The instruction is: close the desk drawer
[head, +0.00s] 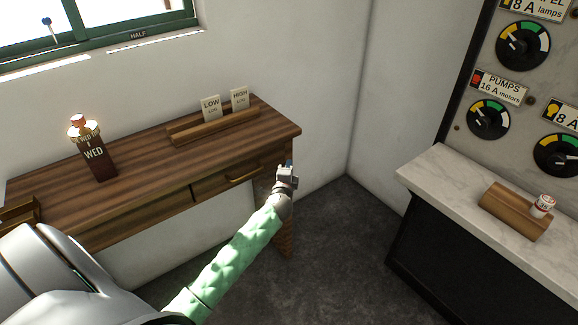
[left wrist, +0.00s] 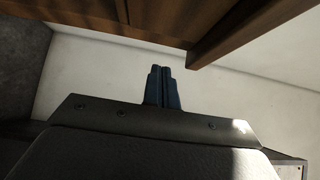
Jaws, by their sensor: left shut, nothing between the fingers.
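The brown wooden desk (head: 150,150) stands against the left wall. Its drawer (head: 215,187) is in the front, towards the desk's right end, with a brass-coloured handle (head: 243,174). I cannot tell for sure how far the drawer stands out. My left gripper (head: 289,165) is shut and empty, just right of the handle, by the desk's right front corner; it looks apart from the drawer. In the left wrist view its dark fingers (left wrist: 163,72) are together, below brown wood at the top of the picture. My right gripper is not in view.
A marble-topped counter (head: 440,175) stands at the right. Dark floor (head: 335,225) lies free between desk and counter.

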